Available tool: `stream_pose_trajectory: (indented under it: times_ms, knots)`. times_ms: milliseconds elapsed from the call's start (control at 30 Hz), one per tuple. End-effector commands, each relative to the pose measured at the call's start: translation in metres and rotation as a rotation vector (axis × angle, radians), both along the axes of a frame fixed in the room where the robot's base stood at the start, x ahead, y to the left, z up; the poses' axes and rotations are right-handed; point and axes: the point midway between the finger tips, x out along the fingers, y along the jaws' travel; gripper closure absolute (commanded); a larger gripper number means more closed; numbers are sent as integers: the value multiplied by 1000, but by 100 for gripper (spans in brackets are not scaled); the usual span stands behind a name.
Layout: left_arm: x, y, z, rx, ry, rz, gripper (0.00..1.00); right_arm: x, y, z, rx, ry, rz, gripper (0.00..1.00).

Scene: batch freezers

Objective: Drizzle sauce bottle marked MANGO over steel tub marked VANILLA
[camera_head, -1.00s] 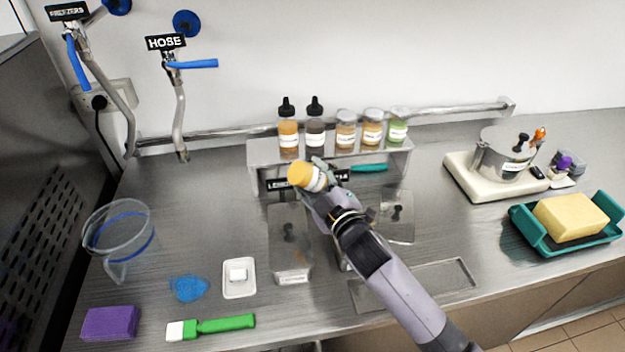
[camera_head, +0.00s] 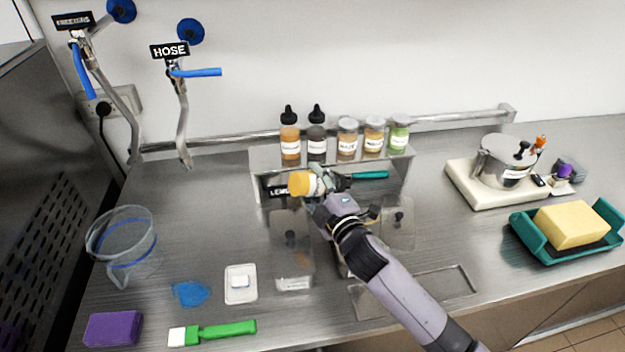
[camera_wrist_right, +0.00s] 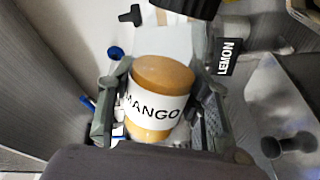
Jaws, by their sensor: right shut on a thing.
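The MANGO sauce bottle (camera_head: 301,184) has yellow-orange sauce and a white label. My right gripper (camera_head: 325,182) is shut around it, above the steel tubs in front of the shelf. The bottle lies strongly tilted, its yellow end towards the left. The word MANGO reads clearly on the bottle in the right wrist view (camera_wrist_right: 155,108), between the two fingers (camera_wrist_right: 160,105). A steel tub (camera_head: 343,264) under my right arm is mostly hidden, and its marking cannot be read. No VANILLA marking shows clearly now. My left gripper is out of view.
A LEMON sign (camera_head: 279,191) stands behind the left lidded tub (camera_head: 293,284). Another lidded tub (camera_head: 398,238) is at the right. Several bottles and jars line the shelf (camera_head: 262,160) behind. A green brush (camera_head: 228,329) and a white dish (camera_head: 240,292) lie front left.

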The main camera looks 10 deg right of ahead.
Motion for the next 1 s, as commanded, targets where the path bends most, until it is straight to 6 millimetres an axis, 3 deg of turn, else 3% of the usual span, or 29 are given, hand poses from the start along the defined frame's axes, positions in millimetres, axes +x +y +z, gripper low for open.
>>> stream_pose_trajectory:
  times_ms: [367,1000]
  knots:
    - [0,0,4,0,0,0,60,0,0,4,-41,-16,1,88]
    - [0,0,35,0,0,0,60,0,0,26,-374,-124,1,88]
